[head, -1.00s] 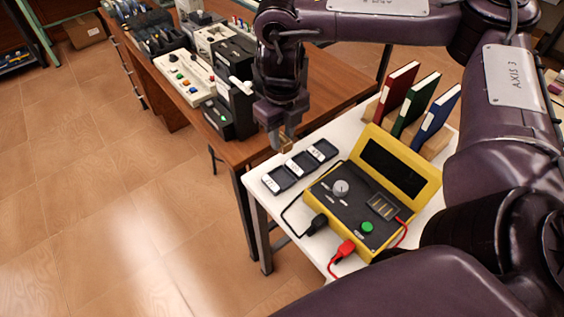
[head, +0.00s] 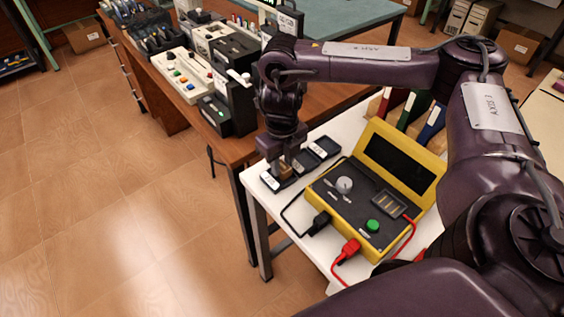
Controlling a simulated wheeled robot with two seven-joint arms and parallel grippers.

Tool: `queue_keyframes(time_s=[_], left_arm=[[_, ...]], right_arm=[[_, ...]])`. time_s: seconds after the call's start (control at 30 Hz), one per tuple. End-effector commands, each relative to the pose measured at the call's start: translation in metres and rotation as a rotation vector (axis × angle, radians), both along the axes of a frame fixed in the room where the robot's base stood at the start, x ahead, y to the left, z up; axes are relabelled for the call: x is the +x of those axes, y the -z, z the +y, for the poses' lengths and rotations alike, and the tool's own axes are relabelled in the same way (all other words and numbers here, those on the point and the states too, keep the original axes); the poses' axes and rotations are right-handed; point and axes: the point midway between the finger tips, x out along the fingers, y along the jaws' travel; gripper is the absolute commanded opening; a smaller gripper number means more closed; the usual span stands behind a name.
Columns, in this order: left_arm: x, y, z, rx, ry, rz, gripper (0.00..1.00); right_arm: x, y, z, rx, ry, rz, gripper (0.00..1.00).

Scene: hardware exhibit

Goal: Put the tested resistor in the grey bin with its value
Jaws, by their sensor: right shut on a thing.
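Three small grey bins stand in a slanting row on the white table, each with a white label: the near-left bin (head: 270,182), a middle one partly hidden behind my gripper, and the far-right bin (head: 325,148). The values on the labels are too small to read. My right gripper (head: 284,173) points down, low over the near-left and middle bins, and is shut on the resistor. The resistor itself is too small to make out; only a tan patch shows at the fingertips. I cannot tell whether the fingertips touch a bin. My left gripper is out of view.
A yellow tester (head: 405,166) with a dark screen, knob, green button and red and black leads stands right of the bins. Red, green and blue binders (head: 431,125) stand behind it. A wooden bench (head: 330,92) with equipment lies beyond.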

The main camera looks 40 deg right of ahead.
Motion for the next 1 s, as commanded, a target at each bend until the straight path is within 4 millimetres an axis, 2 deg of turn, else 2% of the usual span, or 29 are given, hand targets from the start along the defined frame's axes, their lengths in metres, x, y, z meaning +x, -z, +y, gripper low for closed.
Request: queue_keyframes(time_s=[0.5,0.53,0.67,0.9,1.0], left_arm=[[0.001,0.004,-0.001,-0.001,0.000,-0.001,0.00],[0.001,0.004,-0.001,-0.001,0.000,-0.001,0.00],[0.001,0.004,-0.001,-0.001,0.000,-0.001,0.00],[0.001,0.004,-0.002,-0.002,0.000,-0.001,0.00],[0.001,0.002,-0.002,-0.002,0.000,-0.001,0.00]], right_arm=[[0.000,0.012,0.000,0.000,0.000,0.000,0.01],[0.000,0.012,0.000,0.000,0.000,0.001,0.30],[0.000,0.012,0.000,0.001,-0.001,0.000,0.47],[-0.001,0.012,0.002,0.005,-0.004,0.001,0.48],[0.000,0.006,0.003,0.006,-0.006,0.000,0.48]])
